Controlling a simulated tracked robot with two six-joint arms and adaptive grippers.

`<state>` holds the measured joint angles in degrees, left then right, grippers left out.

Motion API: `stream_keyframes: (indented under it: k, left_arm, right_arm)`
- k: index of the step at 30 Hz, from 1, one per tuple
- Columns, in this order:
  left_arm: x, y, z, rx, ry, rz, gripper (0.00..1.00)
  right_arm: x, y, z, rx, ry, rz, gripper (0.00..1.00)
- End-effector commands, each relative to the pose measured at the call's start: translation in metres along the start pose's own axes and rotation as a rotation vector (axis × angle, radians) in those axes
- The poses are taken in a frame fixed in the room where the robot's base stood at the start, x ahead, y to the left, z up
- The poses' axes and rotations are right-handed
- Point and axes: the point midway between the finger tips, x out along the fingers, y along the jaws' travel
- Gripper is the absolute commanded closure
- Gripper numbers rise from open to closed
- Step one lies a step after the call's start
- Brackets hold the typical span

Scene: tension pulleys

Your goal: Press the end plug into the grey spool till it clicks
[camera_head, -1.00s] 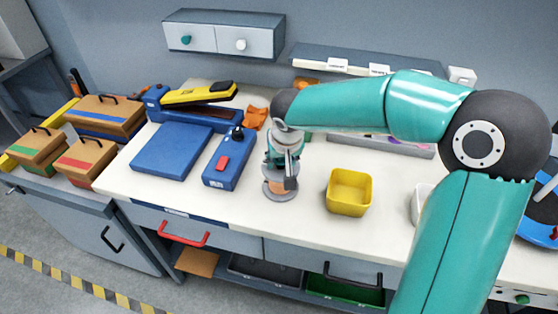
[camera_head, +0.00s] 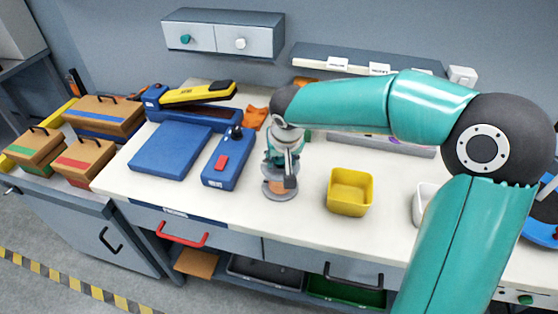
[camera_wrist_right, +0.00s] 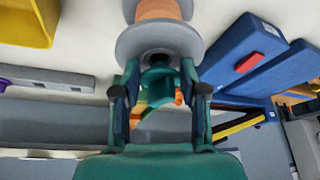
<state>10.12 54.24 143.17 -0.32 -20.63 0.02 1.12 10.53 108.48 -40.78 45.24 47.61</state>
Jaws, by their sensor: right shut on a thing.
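The grey spool (camera_head: 279,194), with a copper-coloured winding, stands on the white bench top under my right gripper (camera_head: 283,172). In the right wrist view the spool (camera_wrist_right: 192,45) is at the top, its grey flange with a dark centre hole facing the gripper. My right gripper (camera_wrist_right: 158,78) is shut on a small teal piece, which I take to be the end plug (camera_wrist_right: 157,84). The plug is close to the flange and near the hole; I cannot tell whether it touches. In the head view the plug is hidden by the gripper. My left gripper is not in view.
A yellow bin (camera_head: 349,193) stands right of the spool. A blue device with a red button (camera_head: 221,162) and a flat blue block (camera_head: 171,150) lie to the left. A white container (camera_head: 423,203) is partly behind my right arm. Bench between spool and yellow bin is clear.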

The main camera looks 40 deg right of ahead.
Motion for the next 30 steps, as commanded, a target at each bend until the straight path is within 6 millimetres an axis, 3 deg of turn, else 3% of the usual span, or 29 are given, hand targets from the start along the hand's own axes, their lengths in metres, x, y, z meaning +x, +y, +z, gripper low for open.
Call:
stream_keyframes:
  k: [30]
  left_arm:
    - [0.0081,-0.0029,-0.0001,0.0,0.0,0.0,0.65]
  right_arm:
    - [0.0043,-0.0002,0.0019,-0.001,-0.001,0.0,0.72]
